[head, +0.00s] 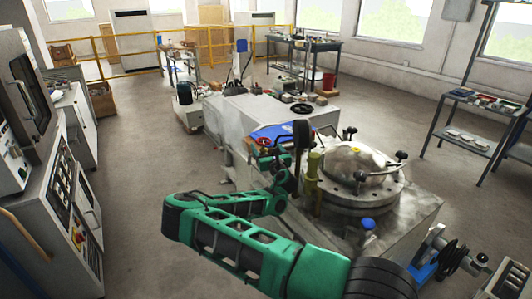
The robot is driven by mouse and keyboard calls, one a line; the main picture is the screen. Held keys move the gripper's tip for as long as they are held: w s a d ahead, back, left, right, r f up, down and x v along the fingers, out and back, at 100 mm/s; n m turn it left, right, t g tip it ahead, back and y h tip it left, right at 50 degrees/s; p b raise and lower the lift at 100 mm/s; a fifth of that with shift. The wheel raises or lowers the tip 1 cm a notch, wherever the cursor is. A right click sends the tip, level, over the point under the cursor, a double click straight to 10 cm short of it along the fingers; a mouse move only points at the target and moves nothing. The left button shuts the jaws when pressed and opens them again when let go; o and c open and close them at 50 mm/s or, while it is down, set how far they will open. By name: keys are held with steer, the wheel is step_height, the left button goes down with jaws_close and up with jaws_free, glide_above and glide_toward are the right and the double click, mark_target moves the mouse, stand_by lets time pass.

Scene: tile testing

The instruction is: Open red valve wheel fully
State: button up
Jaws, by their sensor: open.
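The red valve wheel (263,142) is small in the head view, near the middle, beside the left side of the machine with the domed metal lid (352,160). My green arm reaches in from the bottom, bends at the left and comes back toward the wheel. My gripper (267,152) is open at the wheel, just below it in the picture. The fingers are tiny and partly hidden by my wrist, so I cannot tell whether they touch the rim or how far the wheel is turned.
A dark handwheel (302,133) and a yellowish upright cylinder (313,166) stand just right of the red wheel. A blue sheet (285,132) lies behind. A control cabinet (75,210) stands at the left. The floor (140,150) between cabinet and machine is clear.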

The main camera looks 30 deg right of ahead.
steer(key=shift+v, duration=1.65)
steer(key=shift+a, duration=0.1)
